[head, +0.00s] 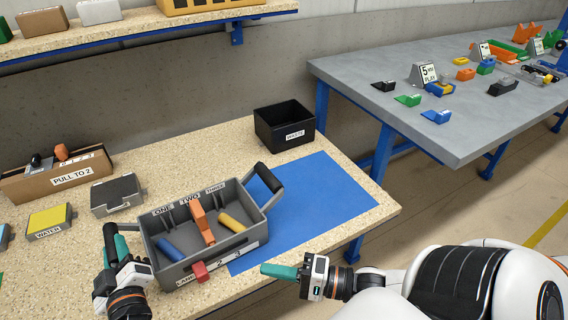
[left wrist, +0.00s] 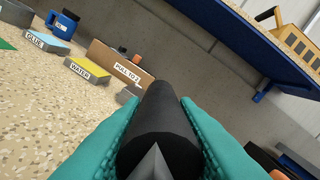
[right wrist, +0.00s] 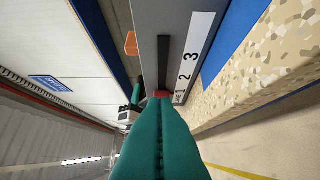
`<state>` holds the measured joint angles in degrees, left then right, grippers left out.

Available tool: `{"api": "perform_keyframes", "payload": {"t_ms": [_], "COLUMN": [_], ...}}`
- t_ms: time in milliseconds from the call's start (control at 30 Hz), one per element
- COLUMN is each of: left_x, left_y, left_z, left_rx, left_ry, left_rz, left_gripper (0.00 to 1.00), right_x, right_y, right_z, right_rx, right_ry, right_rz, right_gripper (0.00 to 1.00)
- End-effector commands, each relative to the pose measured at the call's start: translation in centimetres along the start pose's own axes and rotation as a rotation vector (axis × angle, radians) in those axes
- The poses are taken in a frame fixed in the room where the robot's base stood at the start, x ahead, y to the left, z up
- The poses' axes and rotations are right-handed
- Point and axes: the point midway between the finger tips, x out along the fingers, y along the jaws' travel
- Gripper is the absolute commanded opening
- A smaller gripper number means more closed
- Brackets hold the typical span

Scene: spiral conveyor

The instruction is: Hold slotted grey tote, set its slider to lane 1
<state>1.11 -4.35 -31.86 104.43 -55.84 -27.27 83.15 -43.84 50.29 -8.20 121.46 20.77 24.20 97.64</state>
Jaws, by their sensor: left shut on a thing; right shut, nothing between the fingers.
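The slotted grey tote (head: 161,225) sits on the speckled bench, its right part over the blue mat. It has a black-gripped handle at each end. My left gripper (head: 112,258) is shut on the tote's left handle, whose black grip (left wrist: 160,125) fills the left wrist view. The red slider (head: 200,270) is on the tote's front, at the low-number end of the 1-2-3 scale (right wrist: 194,57); its exact lane alignment is unclear. My right gripper (head: 268,270) is shut and empty, right of the slider and apart from it. It points towards the slider (right wrist: 162,94).
Blue, orange and yellow pieces lie in the tote. A black waste bin (head: 284,126) stands behind the blue mat (head: 325,195). A cardboard box (head: 60,178), grey block (head: 117,194) and yellow-topped water block (head: 50,220) are at left. A grey table (head: 450,130) stands beyond a gap.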

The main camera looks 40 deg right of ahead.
Motion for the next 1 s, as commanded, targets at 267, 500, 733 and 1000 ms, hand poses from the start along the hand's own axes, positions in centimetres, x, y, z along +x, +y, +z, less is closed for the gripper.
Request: {"api": "perform_keyframes", "payload": {"t_ms": [267, 500, 733, 1000], "left_x": [-0.1, -0.1, 0.0, -0.2], "left_y": [0.7, 0.7, 0.5, 0.3], "left_z": [-0.7, -0.7, -0.5, -0.3], "left_rx": [0.008, 0.01, 0.008, 0.005], "left_ry": [0.014, 0.013, 0.008, 0.005], "left_rz": [0.015, 0.016, 0.011, 0.007], "left_gripper": [0.0, 0.0, 0.52, 0.52], "right_x": [-1.9, -1.9, -1.9, -1.9], "right_y": [-0.1, -0.1, -0.1, -0.1], "right_z": [0.0, 0.0, 0.0, 0.0], "right_rx": [-0.002, -0.002, -0.002, -0.002], "right_ry": [0.0, 0.0, -0.001, -0.001], "right_rz": [0.0, 0.0, -0.001, -0.001], "right_gripper": [0.0, 0.0, 0.0, 0.0]}}
